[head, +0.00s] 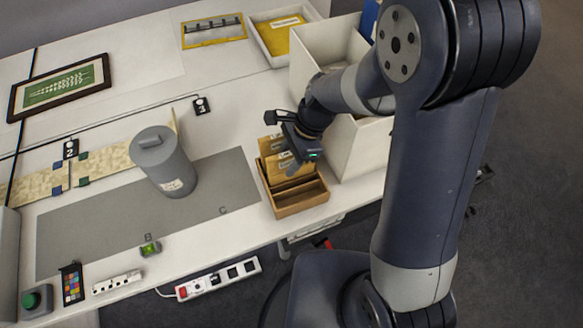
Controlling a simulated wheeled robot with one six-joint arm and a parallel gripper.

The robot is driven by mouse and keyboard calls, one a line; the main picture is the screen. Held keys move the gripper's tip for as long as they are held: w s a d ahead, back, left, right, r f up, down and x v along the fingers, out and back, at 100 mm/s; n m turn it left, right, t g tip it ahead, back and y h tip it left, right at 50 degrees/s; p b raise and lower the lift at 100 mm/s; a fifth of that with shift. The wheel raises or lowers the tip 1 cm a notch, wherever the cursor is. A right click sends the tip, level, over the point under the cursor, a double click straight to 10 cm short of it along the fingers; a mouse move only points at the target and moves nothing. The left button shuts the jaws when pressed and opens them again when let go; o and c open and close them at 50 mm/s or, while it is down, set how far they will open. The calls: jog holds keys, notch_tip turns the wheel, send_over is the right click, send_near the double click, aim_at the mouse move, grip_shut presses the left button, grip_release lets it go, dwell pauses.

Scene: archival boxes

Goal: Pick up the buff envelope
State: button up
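A wooden box (300,201) stands near the table's front edge, right of the grey mat. Several tan, buff-coloured upright pieces with pale labels (283,166) stand in its back part; its front part looks empty. I cannot tell which of them is the buff envelope. My gripper (290,148) is at the top of these pieces, on their right side, and partly covers them. Its fingers are too small and hidden to show whether they are open or shut, or touching a piece.
A tall white box (362,150) stands close on the right, behind my arm. A grey lidded canister (166,165) stands on the grey mat (226,184) to the left. A tray (262,42) with a yellow item lies at the back. The mat's right part is clear.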

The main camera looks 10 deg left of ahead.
jog(key=shift+c, duration=0.2)
grip_shut()
dwell(0.5)
